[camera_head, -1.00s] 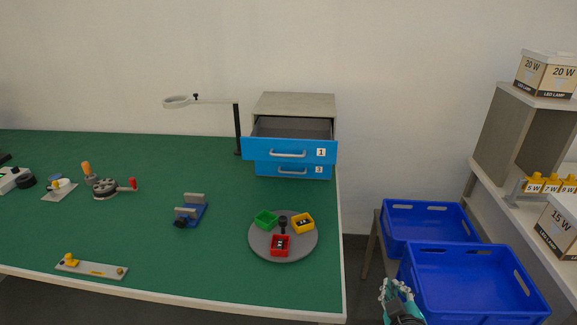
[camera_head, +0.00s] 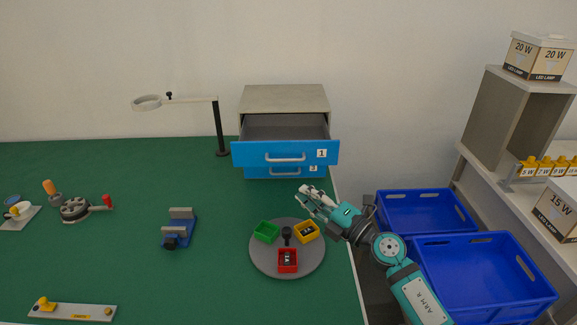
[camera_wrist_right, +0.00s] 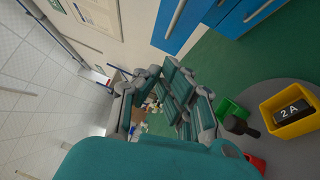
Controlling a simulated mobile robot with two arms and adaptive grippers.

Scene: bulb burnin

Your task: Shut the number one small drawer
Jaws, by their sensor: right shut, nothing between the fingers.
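The small drawer unit (camera_head: 284,99) stands at the back right of the green table. Its upper drawer, number one (camera_head: 262,154), has a blue front with a pale bar handle and is pulled out, so its grey inside shows. The blue drawer front below it, number 3 (camera_head: 258,172), sits farther back. My right gripper (camera_head: 306,194) is shut and empty, in front of and below the drawers, above the table near the turntable. The right wrist view shows its fingers (camera_wrist_right: 165,100) and part of the blue drawer fronts (camera_wrist_right: 180,20). My left gripper is not in view.
A grey turntable (camera_head: 262,262) with green, yellow and red bins lies in front of the drawers. A magnifier lamp (camera_head: 220,130) stands left of the unit. Blue crates (camera_head: 480,268) and a shelf (camera_head: 500,110) are on the right. A blue vise (camera_head: 180,228) stands on the table.

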